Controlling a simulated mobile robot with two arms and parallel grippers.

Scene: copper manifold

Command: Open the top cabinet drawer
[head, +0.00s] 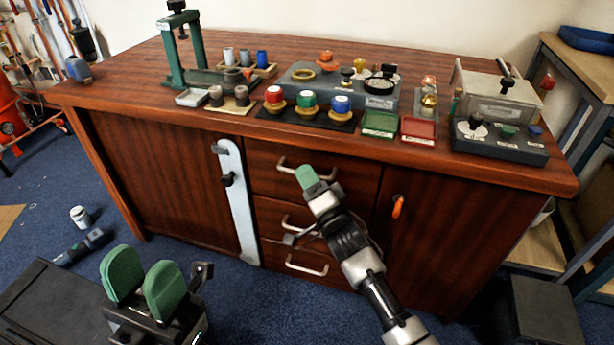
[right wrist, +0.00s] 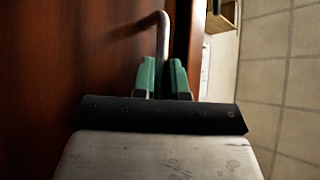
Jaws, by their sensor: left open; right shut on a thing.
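The top cabinet drawer (head: 262,172) is the uppermost of the stacked wooden drawers under the bench. It looks about flush with the cabinet front in the head view. Its metal bar handle (head: 287,168) also shows in the right wrist view (right wrist: 162,40), running down between the green fingers. My right gripper (head: 306,177) is shut on this handle (right wrist: 163,80); the gripped part is partly hidden by the fingers. My left gripper (head: 144,281) is open and empty, low at the front left, away from the cabinet.
Lower drawers with handles (head: 306,266) sit below. A pale vertical bar (head: 237,205) with a dark knob is left of the drawers. An orange handle (head: 398,206) is on the right door. Tools and parts crowd the benchtop (head: 130,87). Blue carpet (head: 255,310) lies in front.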

